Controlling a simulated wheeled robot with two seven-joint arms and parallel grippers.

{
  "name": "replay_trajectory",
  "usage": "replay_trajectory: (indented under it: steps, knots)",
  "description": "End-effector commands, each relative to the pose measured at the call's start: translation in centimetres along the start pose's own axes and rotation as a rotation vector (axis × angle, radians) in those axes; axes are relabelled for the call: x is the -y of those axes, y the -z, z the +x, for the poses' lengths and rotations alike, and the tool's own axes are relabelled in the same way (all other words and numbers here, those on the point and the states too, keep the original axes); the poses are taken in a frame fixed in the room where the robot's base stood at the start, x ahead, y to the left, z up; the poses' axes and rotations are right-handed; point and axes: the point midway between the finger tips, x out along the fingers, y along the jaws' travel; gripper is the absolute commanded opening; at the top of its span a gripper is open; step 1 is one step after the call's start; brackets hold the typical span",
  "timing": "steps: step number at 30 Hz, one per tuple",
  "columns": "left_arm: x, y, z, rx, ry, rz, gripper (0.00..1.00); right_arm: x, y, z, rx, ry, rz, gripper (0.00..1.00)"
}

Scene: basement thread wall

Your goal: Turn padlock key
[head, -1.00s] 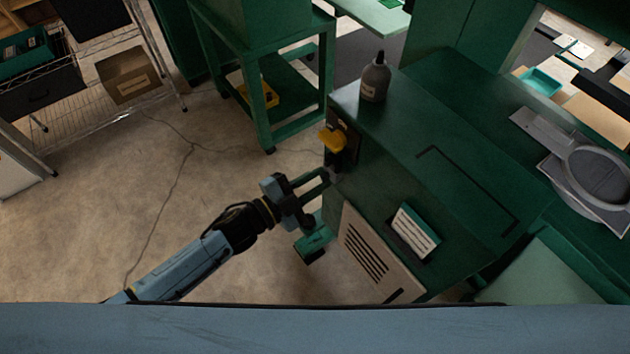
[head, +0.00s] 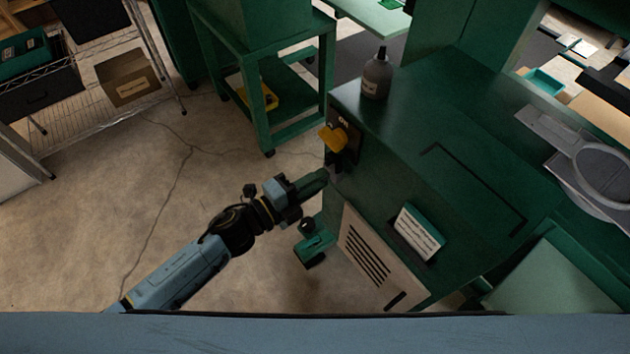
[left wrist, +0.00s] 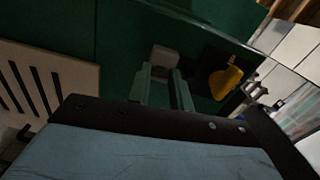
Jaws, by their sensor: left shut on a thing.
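My left gripper (head: 322,178) reaches in from the left to the side of the green cabinet (head: 385,165), just below a yellow switch handle (head: 336,138) on a dark plate. In the left wrist view its two green fingers (left wrist: 164,85) point at the cabinet face. A small grey-brown block (left wrist: 164,58) shows at their tips, and the gripper is shut on it. I cannot tell whether this block is the padlock or its key. The yellow handle (left wrist: 225,82) is right of the fingers there. My right gripper is not in view.
A grey bottle (head: 376,77) stands on the cabinet top. A green object (head: 314,247) is below the gripper. A green stand (head: 262,90) is behind. The floor at left is open.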

Motion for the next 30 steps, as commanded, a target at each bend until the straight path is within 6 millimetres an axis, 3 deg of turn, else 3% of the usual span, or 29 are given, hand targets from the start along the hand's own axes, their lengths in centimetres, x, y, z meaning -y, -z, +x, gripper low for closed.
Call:
replay_trajectory:
  steps: [14, 15, 20, 30]
  knots:
    - [-0.04, -0.05, -0.04, 0.001, -0.001, 0.014, 0.0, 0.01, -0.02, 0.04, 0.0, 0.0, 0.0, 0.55]
    - [-0.04, -0.05, -0.04, 0.001, -0.001, 0.014, 0.24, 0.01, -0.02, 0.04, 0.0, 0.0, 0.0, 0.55]
    - [-0.03, -0.04, -0.03, 0.001, -0.001, 0.013, 0.44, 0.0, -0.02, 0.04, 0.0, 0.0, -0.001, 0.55]
    - [-0.03, -0.03, -0.45, 0.001, -0.001, 0.013, 0.44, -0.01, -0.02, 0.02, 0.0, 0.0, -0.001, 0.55]
